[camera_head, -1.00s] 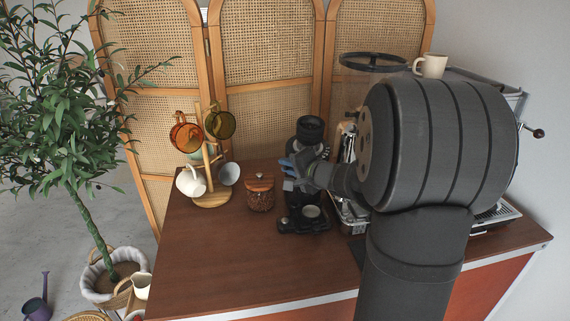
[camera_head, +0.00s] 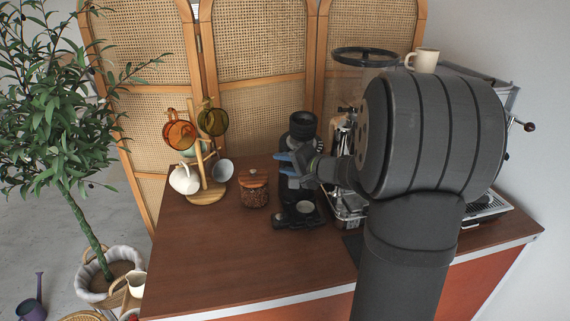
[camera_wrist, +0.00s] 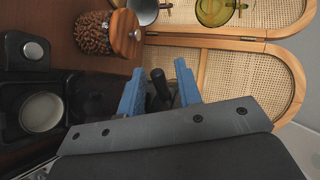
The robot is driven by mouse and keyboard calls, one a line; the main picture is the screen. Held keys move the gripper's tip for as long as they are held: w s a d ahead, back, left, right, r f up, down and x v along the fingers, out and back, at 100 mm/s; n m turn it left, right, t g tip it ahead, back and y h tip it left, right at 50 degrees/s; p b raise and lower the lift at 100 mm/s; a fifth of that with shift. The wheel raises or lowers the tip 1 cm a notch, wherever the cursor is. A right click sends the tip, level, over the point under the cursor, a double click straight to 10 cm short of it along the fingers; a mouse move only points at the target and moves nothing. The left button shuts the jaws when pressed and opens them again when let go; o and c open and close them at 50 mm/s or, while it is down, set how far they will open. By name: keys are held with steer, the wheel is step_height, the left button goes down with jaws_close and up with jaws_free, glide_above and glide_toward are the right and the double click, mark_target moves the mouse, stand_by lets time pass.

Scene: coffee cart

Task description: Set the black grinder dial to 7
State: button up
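The black grinder (camera_head: 302,126) stands on the brown counter, partly hidden by my gripper in the head view. My gripper (camera_head: 290,163) has blue fingertips and is at the grinder's side, about mid-height. In the wrist view my gripper (camera_wrist: 160,80) has its two blue fingers spread. A short dark knob-like part (camera_wrist: 158,83) shows between them, with a visible gap on each side; it seems to be the grinder dial. No numbers or marks can be read, so the setting cannot be told.
A glass jar of beans with a wooden lid (camera_head: 254,190) stands left of the grinder. An espresso machine is right, mostly hidden by my arm. A small mug (camera_head: 426,61) sits on top. The front left counter is clear.

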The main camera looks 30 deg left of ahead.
steer(key=v, duration=1.7)
steer(key=shift+d, duration=0.15)
steer(key=shift+s, duration=0.1)
steer(key=x, duration=1.7)
steer(key=shift+a, duration=0.2)
steer(key=shift+d, duration=0.15)
